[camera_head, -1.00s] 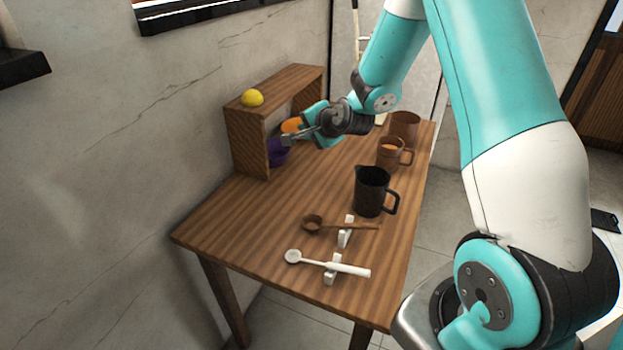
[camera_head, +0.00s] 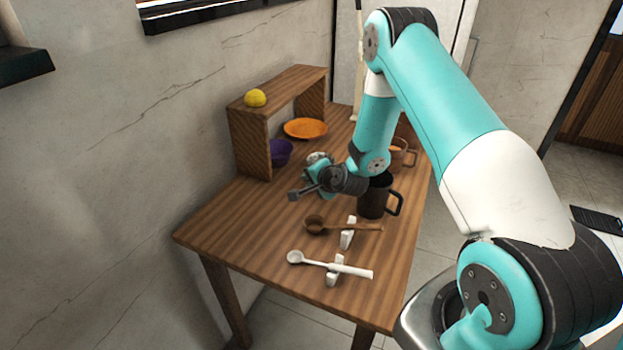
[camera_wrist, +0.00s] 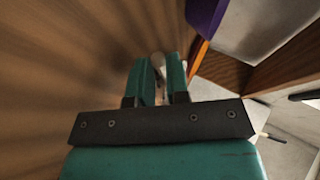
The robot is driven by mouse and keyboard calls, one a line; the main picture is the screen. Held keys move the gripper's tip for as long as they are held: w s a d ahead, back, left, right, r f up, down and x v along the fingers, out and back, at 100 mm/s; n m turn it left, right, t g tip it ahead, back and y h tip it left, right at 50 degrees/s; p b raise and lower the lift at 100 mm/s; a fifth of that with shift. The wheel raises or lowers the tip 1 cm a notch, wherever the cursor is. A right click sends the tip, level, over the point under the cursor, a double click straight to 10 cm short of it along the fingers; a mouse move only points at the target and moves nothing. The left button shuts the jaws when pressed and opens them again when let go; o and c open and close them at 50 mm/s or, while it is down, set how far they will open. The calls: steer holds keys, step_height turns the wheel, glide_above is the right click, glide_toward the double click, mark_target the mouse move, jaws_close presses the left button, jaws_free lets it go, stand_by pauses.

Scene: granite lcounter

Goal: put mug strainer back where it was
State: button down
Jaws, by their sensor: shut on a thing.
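My gripper (camera_head: 301,193) is over the wooden table, left of the black pitcher and in front of the purple bowl. In the wrist view my gripper (camera_wrist: 160,70) is shut on a small pale thing (camera_wrist: 158,62) between its fingers, which I take to be the mug strainer. Only its end shows there, and its shape is not clear. In the head view I cannot separate it from the fingers. A brown mug (camera_head: 403,150) with orange inside stands behind the pitcher, partly hidden by my arm.
A black pitcher (camera_head: 372,203) stands close to my wrist. A wooden spoon (camera_head: 314,225) and a white spoon (camera_head: 295,257) lie on white rests in front. A wooden shelf (camera_head: 250,142), purple bowl (camera_head: 281,153) and orange plate (camera_head: 306,128) are behind. The table's left front is clear.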

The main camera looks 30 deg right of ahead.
steer(key=c, duration=1.1)
jaws_free()
